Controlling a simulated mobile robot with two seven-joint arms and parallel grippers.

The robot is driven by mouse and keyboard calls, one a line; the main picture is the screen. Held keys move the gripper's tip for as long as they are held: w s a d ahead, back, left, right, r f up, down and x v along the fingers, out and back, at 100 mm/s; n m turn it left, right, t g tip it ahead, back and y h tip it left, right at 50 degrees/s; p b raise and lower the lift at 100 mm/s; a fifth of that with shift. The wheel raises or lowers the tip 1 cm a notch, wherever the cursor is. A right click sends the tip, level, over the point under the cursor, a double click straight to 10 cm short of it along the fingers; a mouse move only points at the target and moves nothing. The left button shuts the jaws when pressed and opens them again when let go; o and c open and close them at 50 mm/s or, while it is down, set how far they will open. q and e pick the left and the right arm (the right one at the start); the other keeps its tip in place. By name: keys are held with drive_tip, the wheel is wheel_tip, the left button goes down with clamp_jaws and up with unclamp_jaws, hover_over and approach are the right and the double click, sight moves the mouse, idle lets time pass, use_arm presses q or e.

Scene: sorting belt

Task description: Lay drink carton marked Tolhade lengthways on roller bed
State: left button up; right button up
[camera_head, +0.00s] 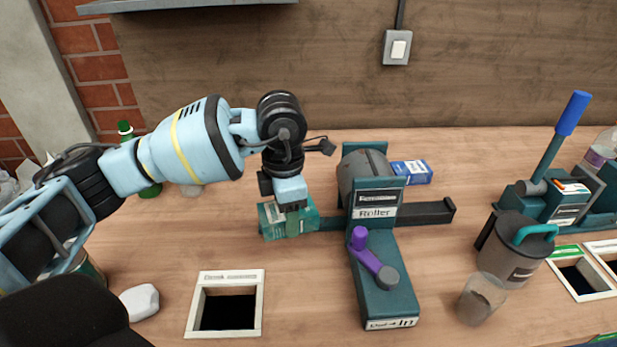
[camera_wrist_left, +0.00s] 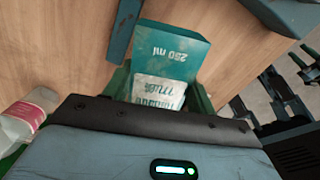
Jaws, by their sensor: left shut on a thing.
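My left gripper (camera_head: 291,222) is shut on a green drink carton (camera_head: 271,217), pointing down at it. In the left wrist view the carton (camera_wrist_left: 172,50) shows "250 ml" and a pale label with upside-down lettering; I cannot read the name surely. The teal roller machine (camera_head: 375,211), marked "Roller", stands just right of the carton. A teal strip of its bed (camera_head: 331,224) shows between carton and machine, and a dark bed (camera_head: 425,212) runs out to the right. The gripper and carton hide the left end; I cannot tell whether the carton touches it. My right gripper is out of view.
A purple-handled crank (camera_head: 371,258) sticks up in front of the roller. A framed square hole (camera_head: 257,302) is in the table at front left, with a white lump (camera_head: 140,301) beside it. A blue box (camera_head: 411,172) lies behind the machine. A grey canister (camera_head: 515,249) stands right.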

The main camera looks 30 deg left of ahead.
use_arm(q)
drive_tip(key=s+d+f+m, duration=0.1)
drive_tip(key=s+m, duration=0.2)
drive_tip(key=m, duration=0.5)
drive_tip(key=s+d+f+m, duration=0.1)
drive_tip(key=s+m, duration=0.3)
drive_tip(key=m, duration=0.4)
drive_tip(key=s+d+f+m, duration=0.1)
drive_tip(key=s+m, duration=0.3)
drive_tip(key=m, duration=0.4)
drive_tip(key=shift+d+f, duration=0.1)
drive_tip(key=shift+d, duration=0.35)
drive_tip(key=m, duration=0.1)
drive_tip(key=s+m, duration=0.1)
drive_tip(key=m, duration=0.1)
drive_tip(key=shift+s+d+f, duration=0.1)
drive_tip(key=shift+s+f, duration=0.05)
drive_tip(key=shift+s, duration=0.1)
drive_tip(key=shift+d, duration=0.1)
